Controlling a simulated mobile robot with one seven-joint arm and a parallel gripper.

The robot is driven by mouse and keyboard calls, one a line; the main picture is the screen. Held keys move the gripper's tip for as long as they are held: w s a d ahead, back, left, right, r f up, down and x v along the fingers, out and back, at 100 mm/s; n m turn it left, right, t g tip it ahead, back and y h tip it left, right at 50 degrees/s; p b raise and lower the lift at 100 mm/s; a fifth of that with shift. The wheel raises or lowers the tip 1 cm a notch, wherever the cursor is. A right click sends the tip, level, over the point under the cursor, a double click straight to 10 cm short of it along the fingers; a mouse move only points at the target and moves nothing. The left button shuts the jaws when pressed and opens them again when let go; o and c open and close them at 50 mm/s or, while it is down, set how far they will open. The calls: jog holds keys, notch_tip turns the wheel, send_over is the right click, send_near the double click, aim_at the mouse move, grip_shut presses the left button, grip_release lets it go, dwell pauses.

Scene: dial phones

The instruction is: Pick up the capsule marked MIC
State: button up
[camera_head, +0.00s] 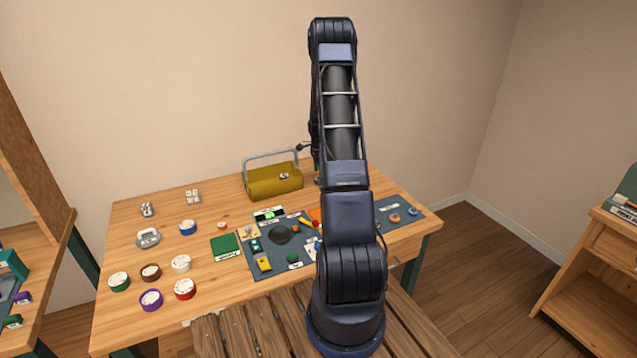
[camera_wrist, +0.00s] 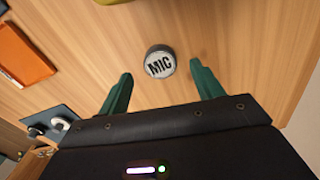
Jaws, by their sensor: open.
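The capsule marked MIC (camera_wrist: 160,63) is a small round piece with a dark rim and a pale face with black letters. In the wrist view it lies on the bare wood of the table, face toward the camera. My gripper (camera_wrist: 160,82) is open and empty, with green fingers spread to either side below the capsule in the picture. The capsule lies just beyond the fingertips, roughly centred between them. I cannot tell how far above the table the fingers are. In the head view my arm hides the capsule, and only a bit of the gripper shows behind the arm.
A yellow-olive toolbox (camera_head: 275,181) stands at the back of the table (camera_head: 150,212). A dark mat (camera_head: 262,268) with tools and parts lies mid-table. Several round pots sit at the left. An orange block (camera_wrist: 24,55) lies left in the wrist view. Wood around the capsule is clear.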

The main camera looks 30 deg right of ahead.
jog(key=shift+f, duration=1.55)
jog(key=c, duration=1.1)
jog(key=shift+r, duration=0.15)
